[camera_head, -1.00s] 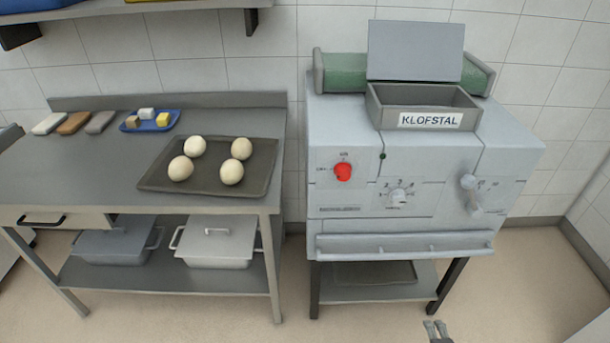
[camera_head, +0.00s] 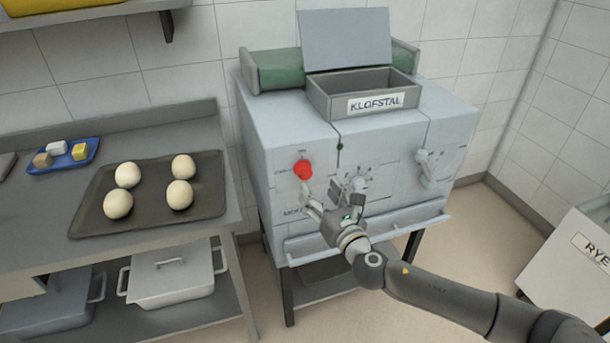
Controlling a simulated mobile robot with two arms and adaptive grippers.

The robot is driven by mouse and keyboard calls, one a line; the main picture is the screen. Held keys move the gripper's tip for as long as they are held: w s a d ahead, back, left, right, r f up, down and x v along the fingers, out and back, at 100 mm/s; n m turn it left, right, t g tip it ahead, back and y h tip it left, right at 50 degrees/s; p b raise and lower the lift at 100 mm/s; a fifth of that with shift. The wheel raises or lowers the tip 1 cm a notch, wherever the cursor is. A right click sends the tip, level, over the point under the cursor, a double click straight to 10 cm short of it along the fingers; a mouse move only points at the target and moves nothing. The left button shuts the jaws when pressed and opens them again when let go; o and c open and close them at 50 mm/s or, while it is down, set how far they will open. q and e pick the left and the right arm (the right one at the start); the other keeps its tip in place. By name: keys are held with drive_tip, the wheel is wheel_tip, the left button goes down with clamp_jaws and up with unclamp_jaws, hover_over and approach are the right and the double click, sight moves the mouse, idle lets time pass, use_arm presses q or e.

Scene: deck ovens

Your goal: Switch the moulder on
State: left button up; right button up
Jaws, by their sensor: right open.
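The moulder (camera_head: 270,150) is a light grey machine on a dark-legged stand, with an open top hopper labelled KLOFSTAL (camera_head: 375,102). Its red rotary switch (camera_head: 302,169) is on the front panel at the left. A pale dial sits right of it and a lever knob (camera_head: 422,156) is farther right. My right gripper (camera_head: 322,198) is open in front of the panel, below and right of the red switch, near the dial. It partly hides the dial and the lower panel. I cannot tell whether it touches the panel. My left gripper is not in view.
A steel table at the left holds a dark tray (camera_head: 148,226) with several dough balls and a blue tray (camera_head: 92,158) with small blocks. Lidded pans (camera_head: 172,277) stand on its lower shelf. A white bin labelled RYE (camera_head: 570,262) stands at the right. Floor shows between.

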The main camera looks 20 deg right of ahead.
sight(307, 175)
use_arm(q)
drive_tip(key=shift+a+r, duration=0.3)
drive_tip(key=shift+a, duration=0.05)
use_arm(e)
drive_tip(key=w, duration=0.5)
drive_tip(key=w+a, duration=0.1)
drive_tip(key=w, duration=0.1)
drive_tip(key=shift+w, duration=0.25)
drive_tip(key=shift+f, duration=0.1)
drive_tip(key=c, duration=1)
drive_tip(key=shift+c, duration=0.2)
